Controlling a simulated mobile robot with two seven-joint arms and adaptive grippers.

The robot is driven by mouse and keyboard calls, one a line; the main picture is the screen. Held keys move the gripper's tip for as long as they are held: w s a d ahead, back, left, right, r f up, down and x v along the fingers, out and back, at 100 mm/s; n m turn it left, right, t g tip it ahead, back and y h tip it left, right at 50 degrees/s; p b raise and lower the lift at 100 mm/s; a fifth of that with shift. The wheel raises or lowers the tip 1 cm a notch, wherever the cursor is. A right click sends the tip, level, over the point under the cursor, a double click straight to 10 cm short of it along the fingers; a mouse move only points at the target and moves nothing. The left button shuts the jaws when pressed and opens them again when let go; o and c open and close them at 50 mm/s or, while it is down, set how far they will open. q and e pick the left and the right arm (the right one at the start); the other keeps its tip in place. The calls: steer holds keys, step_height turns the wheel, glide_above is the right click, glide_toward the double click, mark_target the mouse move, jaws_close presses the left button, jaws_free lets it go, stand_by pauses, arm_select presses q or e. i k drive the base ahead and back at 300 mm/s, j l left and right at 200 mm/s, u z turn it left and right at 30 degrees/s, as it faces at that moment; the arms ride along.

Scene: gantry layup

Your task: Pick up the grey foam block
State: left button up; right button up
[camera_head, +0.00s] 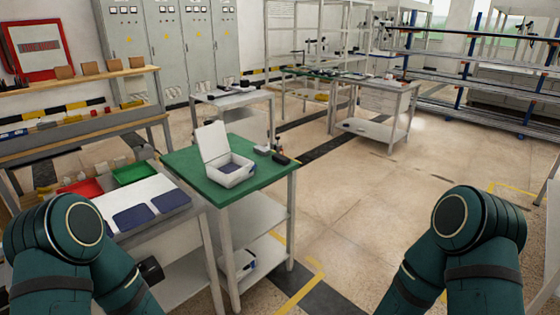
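I cannot make out a grey foam block for certain. An open white box (221,146) with its lid raised stands on the green-topped table (190,162). A dark blue-grey piece (233,168) lies in the box, and I cannot tell whether it is foam. A small pale item (262,149) lies to the right of the box, too small to identify. My two arms show at the lower left and lower right, but both grippers are out of view.
A white-topped table at left holds dark blue pads (134,217), a red tray (82,188) and a green tray (132,173). A black item (281,158) lies near the green table's right edge. Open floor (350,215) lies right of it. Workbenches and racks stand behind.

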mark_target(259, 149)
steer(key=i+l+z, duration=0.3)
steer(key=i, duration=0.25)
steer(key=i+l+z, duration=0.3)
steer(key=i, duration=0.3)
steer(key=i+z, duration=0.25)
steer(key=i, duration=0.35)
steer(key=i+u, duration=0.15)
steer(key=i, duration=0.25)
steer(key=i+l+u, duration=0.15)
steer(key=i, duration=0.3)
steer(key=i+l+u, duration=0.15)
steer(key=i, duration=0.25)
steer(key=i+l+u, duration=0.1)
steer(key=u, duration=0.3)
steer(key=i+l+u, duration=0.2)
steer(key=u, duration=0.2)
steer(key=i+l+u, duration=0.2)
steer(key=u, duration=0.2)
steer(key=i+l+u, duration=0.1)
steer(key=u, duration=0.3)
steer(key=l+u, duration=0.25)
steer(key=u, duration=0.2)
steer(key=i+l+u, duration=0.1)
steer(key=l+u, duration=0.15)
steer(key=u, duration=0.15)
